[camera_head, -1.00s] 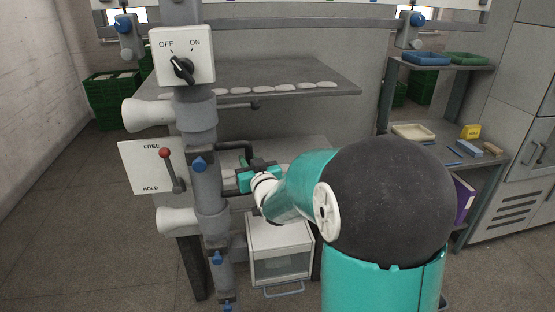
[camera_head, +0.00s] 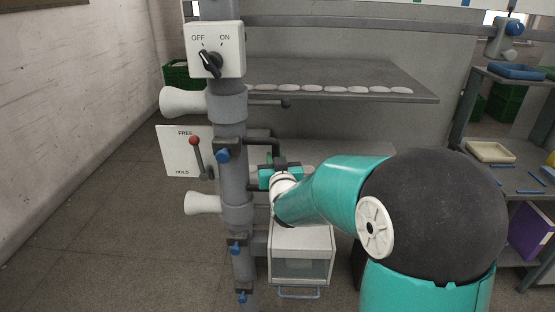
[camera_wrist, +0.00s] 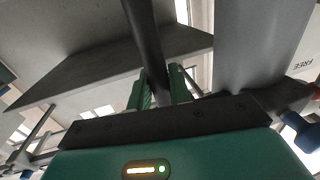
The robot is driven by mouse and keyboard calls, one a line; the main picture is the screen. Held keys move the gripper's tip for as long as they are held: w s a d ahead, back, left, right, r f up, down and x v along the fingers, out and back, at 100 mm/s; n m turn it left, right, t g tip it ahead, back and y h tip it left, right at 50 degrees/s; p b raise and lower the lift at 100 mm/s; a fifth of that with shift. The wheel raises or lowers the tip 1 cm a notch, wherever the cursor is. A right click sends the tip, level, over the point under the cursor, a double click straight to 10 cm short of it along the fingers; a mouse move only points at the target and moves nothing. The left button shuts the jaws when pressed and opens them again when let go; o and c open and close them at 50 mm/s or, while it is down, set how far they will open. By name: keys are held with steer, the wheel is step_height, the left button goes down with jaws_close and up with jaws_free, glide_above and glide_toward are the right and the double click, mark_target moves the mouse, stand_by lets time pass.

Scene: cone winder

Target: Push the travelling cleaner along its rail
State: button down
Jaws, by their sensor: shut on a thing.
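The travelling cleaner is an upright grey pipe (camera_head: 232,180) with white trumpet nozzles (camera_head: 184,101) on its left side. It carries an OFF/ON switch box (camera_head: 229,62) and a FREE/HOLD plate with a red-knobbed lever (camera_head: 196,148). The lever leans up towards FREE. A black handle (camera_head: 262,134) sticks out from the pipe's right side. My gripper (camera_head: 278,172) is shut on this handle, and my arm hides part of it. In the wrist view the dark handle bar (camera_wrist: 147,45) runs between the two green fingers (camera_wrist: 160,90), beside the pipe (camera_wrist: 262,45).
A grey shelf (camera_head: 340,75) with several pale flat pieces lies behind the pipe. A white box (camera_head: 300,262) with a blue handle stands below my arm. A side rack with trays (camera_head: 490,152) is at right. Open floor (camera_head: 110,235) lies to the left.

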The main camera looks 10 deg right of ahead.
steer(key=c, duration=1.3)
jaws_free()
steer(key=shift+w, duration=0.1)
steer(key=shift+c, duration=0.2)
steer(key=s+a, duration=0.1)
steer(key=s, duration=1.3)
steer(key=shift+a, duration=0.15)
steer(key=s+n+g+y, duration=0.1)
steer(key=s+g, duration=1.1)
steer(key=s, duration=1)
steer(key=shift+f+y, duration=0.3)
